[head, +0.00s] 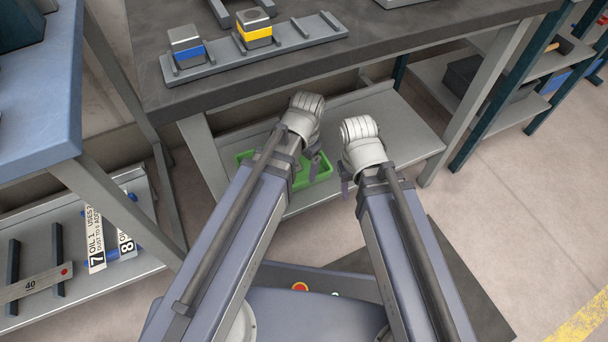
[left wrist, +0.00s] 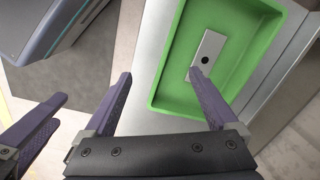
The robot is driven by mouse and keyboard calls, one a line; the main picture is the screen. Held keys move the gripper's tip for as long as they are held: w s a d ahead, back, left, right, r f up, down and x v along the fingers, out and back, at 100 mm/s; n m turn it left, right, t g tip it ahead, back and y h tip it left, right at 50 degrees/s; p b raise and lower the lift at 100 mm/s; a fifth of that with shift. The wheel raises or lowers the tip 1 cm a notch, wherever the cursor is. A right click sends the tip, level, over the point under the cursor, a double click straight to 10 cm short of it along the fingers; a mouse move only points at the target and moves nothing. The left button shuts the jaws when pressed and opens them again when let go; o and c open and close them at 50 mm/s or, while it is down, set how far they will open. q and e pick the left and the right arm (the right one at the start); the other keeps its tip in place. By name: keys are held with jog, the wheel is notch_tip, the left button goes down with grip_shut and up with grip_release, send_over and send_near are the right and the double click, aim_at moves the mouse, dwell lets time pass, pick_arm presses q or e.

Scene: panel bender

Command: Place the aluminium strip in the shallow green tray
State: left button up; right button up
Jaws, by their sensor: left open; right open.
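The shallow green tray (head: 245,156) sits on the lower shelf under the dark bench, partly hidden by my left arm. In the left wrist view, the green tray (left wrist: 172,104) holds the aluminium strip (left wrist: 209,47), a pale flat bar with a black dot. The strip appears to lie on the tray floor, its near end by a fingertip. My left gripper (left wrist: 161,74) is open above the tray's edge, with nothing between its fingers; its fingers also show in the head view (head: 314,165). My right gripper (head: 346,180) is open beside the tray, right of the left one.
The dark bench (head: 400,30) overhangs the grey shelf (head: 395,125). On the bench stands a grey rack (head: 285,47) with blue-banded and yellow-banded blocks. A blue table (head: 40,110) is at left, with labelled strips (head: 95,240) on its lower shelf. Floor is clear at right.

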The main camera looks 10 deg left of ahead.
pick_arm(q)
jog(key=s+d+n, duration=0.2)
jog(key=s, duration=0.3)
jog(key=shift+s+d+n+y, duration=0.3)
jog(key=shift+s+d+n, duration=0.05)
jog(key=shift+d+n, duration=0.05)
